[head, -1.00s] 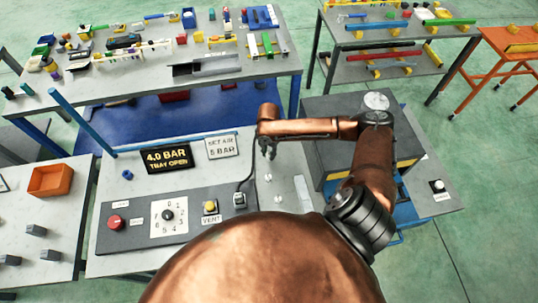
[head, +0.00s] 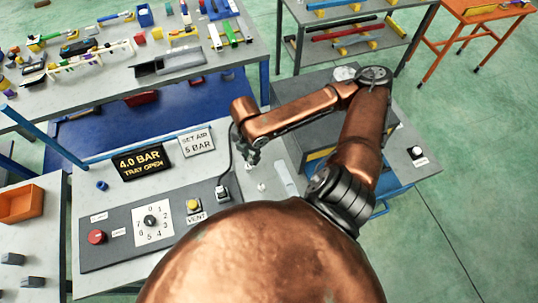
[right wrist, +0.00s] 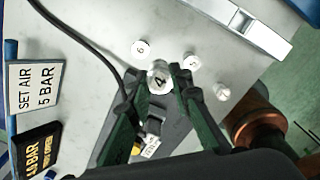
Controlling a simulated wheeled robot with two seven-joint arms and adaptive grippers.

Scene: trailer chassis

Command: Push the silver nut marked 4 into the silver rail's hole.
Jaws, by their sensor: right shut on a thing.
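The silver nut marked 4 (right wrist: 159,80) is between the fingertips of my right gripper (right wrist: 160,76) in the right wrist view, its numbered face toward the camera. The right gripper is shut on it. In the head view the right gripper (head: 251,158) hangs low over the light bench top, and the nut cannot be made out there. The silver rail (right wrist: 262,28) lies apart from the gripper at the upper right of the right wrist view, and in the head view (head: 286,180) to the gripper's right. My left gripper is out of view.
Other nuts stand close by: one marked 6 (right wrist: 141,49), one beside the right finger (right wrist: 192,62), and one farther right (right wrist: 222,92). A black cable (right wrist: 72,42) runs near the gripper. The control panel (head: 117,238) and pressure sign (head: 142,164) are left.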

